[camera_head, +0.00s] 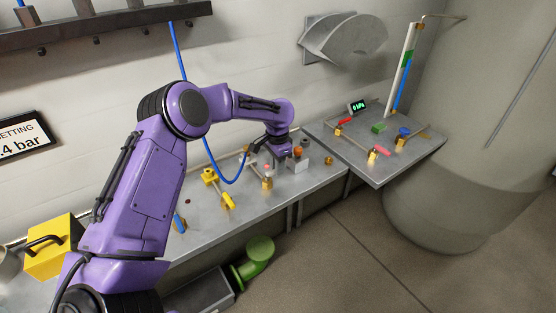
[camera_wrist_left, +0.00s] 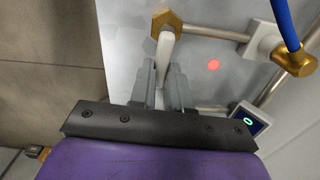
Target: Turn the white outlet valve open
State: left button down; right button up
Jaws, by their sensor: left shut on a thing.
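The white valve handle (camera_wrist_left: 164,52) runs down from a brass hex fitting (camera_wrist_left: 167,22) in the left wrist view. It lies roughly across the grey pipe (camera_wrist_left: 215,32) that leaves the fitting to the right. My left gripper (camera_wrist_left: 164,80) has its two grey fingers on either side of the handle's lower end, shut on it. In the head view my left gripper (camera_head: 281,157) reaches down over the middle of the bench; the wrist hides much of the handle there. My right gripper is in neither view.
A blue hose (camera_head: 212,165) hangs beside my arm; it also shows in the wrist view (camera_wrist_left: 284,18). A small display (camera_wrist_left: 249,121) reads 0. A yellow valve handle (camera_head: 228,201) is nearby. The right bench (camera_head: 420,158) carries more valves and pipes.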

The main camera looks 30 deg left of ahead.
pick_arm(q)
jog(key=shift+a+r+n+p, duration=0.1)
jog(key=shift+r+n+p, duration=0.15)
jog(key=shift+n+p, duration=0.1)
jog(key=shift+w+f, duration=0.1)
jog(key=shift+f, duration=0.15)
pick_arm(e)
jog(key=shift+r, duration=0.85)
pick_arm(q)
jog(key=c, duration=1.1)
grip_release()
jog(key=shift+r, duration=0.1)
notch_tip(320, 180, up, 10)
jog(key=shift+r+b, duration=0.2)
jog(key=shift+b, duration=0.5)
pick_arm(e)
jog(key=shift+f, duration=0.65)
